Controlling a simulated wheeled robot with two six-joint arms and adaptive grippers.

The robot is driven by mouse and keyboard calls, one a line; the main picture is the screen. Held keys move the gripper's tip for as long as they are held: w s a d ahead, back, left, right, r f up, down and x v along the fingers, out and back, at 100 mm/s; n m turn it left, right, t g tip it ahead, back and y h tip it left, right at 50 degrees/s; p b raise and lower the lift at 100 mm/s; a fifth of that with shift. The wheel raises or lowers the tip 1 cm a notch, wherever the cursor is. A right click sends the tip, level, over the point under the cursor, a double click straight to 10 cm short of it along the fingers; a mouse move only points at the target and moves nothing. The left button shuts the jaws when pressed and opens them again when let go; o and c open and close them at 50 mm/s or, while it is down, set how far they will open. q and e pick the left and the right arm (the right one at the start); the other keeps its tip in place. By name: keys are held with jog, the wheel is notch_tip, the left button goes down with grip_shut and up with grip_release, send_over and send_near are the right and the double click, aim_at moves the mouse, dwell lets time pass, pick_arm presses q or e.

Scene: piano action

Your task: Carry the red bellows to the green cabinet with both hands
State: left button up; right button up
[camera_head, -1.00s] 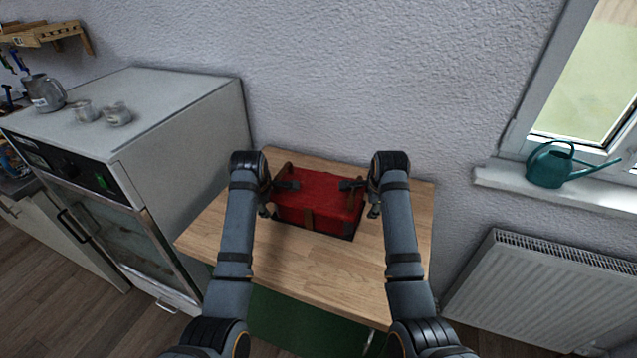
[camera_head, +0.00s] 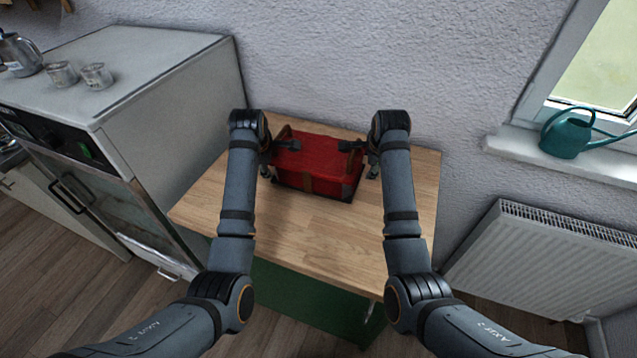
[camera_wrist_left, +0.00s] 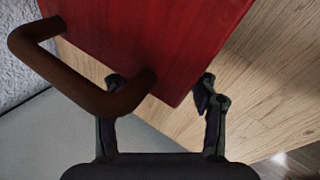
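The red bellows (camera_head: 320,163), a red box with brown straps and handles, sits upright on the wooden top of the green cabinet (camera_head: 310,302), towards the back. My left gripper (camera_head: 276,158) is at its left end, fingers apart, one over the top edge and one lower outside. In the left wrist view, the fingers of my left gripper (camera_wrist_left: 160,88) are spread with the end of the brown handle (camera_wrist_left: 75,85) between them, not closed on it. My right gripper (camera_head: 362,159) is at the right end with its fingers apart in the same way. The handle there is mostly hidden.
A grey appliance (camera_head: 185,110) with a jug (camera_head: 20,55) and two cups stands close on the left. A radiator (camera_head: 545,260) and a windowsill with a green watering can (camera_head: 568,135) are on the right. The front of the wooden top is bare.

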pick_arm(q)
jog(key=shift+d+f+b, duration=0.1)
jog(key=shift+f+b, duration=0.45)
jog(key=shift+f, duration=0.25)
pick_arm(e)
jog(key=shift+s+a+f, duration=0.1)
jog(key=shift+f, duration=0.75)
pick_arm(q)
jog(key=shift+r, duration=0.1)
pick_arm(e)
jog(key=shift+r, duration=0.15)
pick_arm(q)
jog(key=shift+a, duration=0.7)
pick_arm(e)
jog(key=shift+d, duration=0.7)
pick_arm(q)
jog(key=shift+o, duration=0.6)
jog(key=shift+a, duration=0.1)
pick_arm(e)
jog(key=shift+d+r, duration=0.1)
pick_arm(q)
jog(key=shift+o, duration=1.1)
jog(key=shift+s, duration=0.1)
jog(key=shift+o, duration=0.7)
pick_arm(e)
jog(key=shift+o, duration=0.7)
jog(key=o, duration=0.3)
jog(key=shift+o, duration=0.2)
